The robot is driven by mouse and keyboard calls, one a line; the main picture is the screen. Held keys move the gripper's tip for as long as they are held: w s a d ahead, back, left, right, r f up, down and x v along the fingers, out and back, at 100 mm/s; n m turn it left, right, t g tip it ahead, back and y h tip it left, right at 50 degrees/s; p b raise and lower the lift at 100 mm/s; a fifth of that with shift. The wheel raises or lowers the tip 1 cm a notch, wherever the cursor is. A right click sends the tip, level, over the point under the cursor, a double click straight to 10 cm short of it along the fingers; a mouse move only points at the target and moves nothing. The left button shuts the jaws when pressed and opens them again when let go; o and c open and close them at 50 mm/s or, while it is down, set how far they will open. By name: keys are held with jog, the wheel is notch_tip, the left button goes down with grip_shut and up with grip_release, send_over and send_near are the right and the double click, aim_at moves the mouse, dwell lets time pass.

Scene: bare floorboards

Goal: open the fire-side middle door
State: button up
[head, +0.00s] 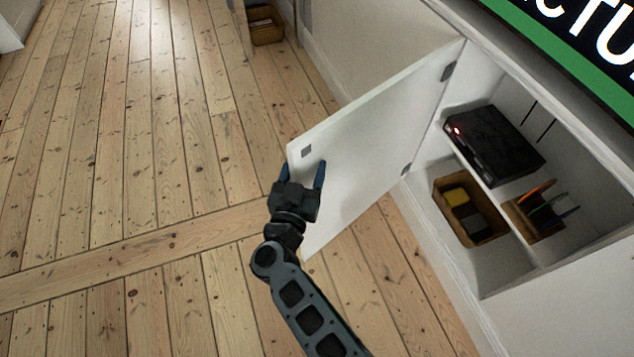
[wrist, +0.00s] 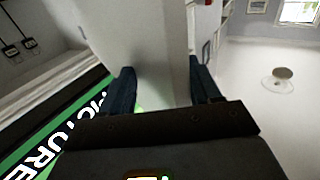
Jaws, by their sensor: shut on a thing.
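The white cabinet door (head: 380,140) stands swung wide out from the low white cabinet, hinged on its far side. My gripper (head: 302,172) is at the door's free edge, with one finger on each side of the panel. In the wrist view the door edge (wrist: 160,50) runs between the two dark fingers of my gripper (wrist: 163,88), which is shut on it. A small grey square plate (head: 306,151) shows on the door's inner face near the free edge. Any handle on the outer face is hidden in the head view.
The open cabinet holds a black box with a red light (head: 494,143), a wicker basket (head: 468,210) and a rack of thin coloured items (head: 540,208). Another basket (head: 265,25) stands far back. Floorboards at left are clear.

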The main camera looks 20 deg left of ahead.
jog(key=shift+o, duration=0.9)
jog(key=w+a+b, duration=0.5)
jog(key=a, duration=0.2)
jog(key=shift+a, duration=0.4)
jog(key=shift+w+a+r+b, duration=0.2)
jog(key=shift+w+a+b, duration=0.1)
jog(key=shift+a, duration=0.2)
jog(key=o, duration=1)
jog(key=c, duration=0.3)
jog(key=shift+a+p+v, duration=0.15)
jog(key=shift+p+v, duration=0.45)
jog(key=shift+v, duration=1.4)
jog(key=shift+a+p+v, duration=0.1)
jog(key=shift+p+v, duration=0.45)
jog(key=shift+v, duration=1.5)
jog(key=shift+c, duration=1)
jog(key=shift+f, duration=0.1)
